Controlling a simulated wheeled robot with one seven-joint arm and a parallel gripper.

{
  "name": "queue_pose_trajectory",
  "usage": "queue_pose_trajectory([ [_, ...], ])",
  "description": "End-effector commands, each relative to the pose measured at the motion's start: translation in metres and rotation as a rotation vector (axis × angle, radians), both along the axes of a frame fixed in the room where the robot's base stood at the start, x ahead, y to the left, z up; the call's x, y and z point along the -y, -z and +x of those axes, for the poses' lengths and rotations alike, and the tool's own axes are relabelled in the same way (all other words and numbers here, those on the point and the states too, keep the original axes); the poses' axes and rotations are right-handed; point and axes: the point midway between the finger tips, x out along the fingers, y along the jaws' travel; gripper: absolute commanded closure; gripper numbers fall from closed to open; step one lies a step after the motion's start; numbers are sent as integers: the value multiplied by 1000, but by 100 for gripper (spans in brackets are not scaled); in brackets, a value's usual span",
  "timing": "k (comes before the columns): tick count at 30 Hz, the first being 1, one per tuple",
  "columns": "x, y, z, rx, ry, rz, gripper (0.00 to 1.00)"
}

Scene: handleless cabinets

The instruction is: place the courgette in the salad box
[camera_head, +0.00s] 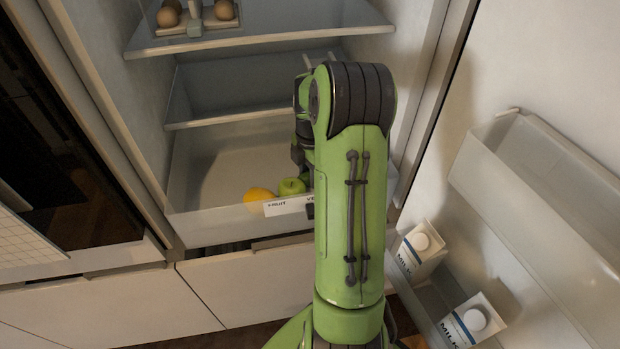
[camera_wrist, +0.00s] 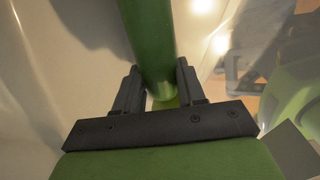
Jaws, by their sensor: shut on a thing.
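The courgette (camera_wrist: 148,38) is a long dark green cylinder in the wrist view. My gripper (camera_wrist: 158,82) is shut on it, with one dark finger on each side. The courgette's far end runs out of the top of the wrist view. In the head view my arm hides the courgette and most of my gripper. The salad box (camera_head: 215,226) is the pale drawer at the bottom of the open fridge, pulled out. Its front label reads "FRUIT" and, partly hidden, "VE". My wrist is over the right part of this box, behind my arm.
An orange fruit (camera_head: 259,195) and a green apple (camera_head: 291,187) lie near the box's front wall. Shelves (camera_head: 255,42) stand above, the top one with eggs (camera_head: 168,15). The open door at right holds milk cartons (camera_head: 421,250). The box's left part is clear.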

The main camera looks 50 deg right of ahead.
Motion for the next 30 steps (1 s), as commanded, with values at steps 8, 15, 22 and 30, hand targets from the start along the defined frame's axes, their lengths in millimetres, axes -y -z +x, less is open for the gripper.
queue_pose_trajectory([
  [8,0,9,0,1,0,-1,96],
  [15,0,12,0,1,0,-1,42],
  [22,0,12,0,1,0,-1,35],
  [30,1,-20,1,5,-1,-5,35],
])
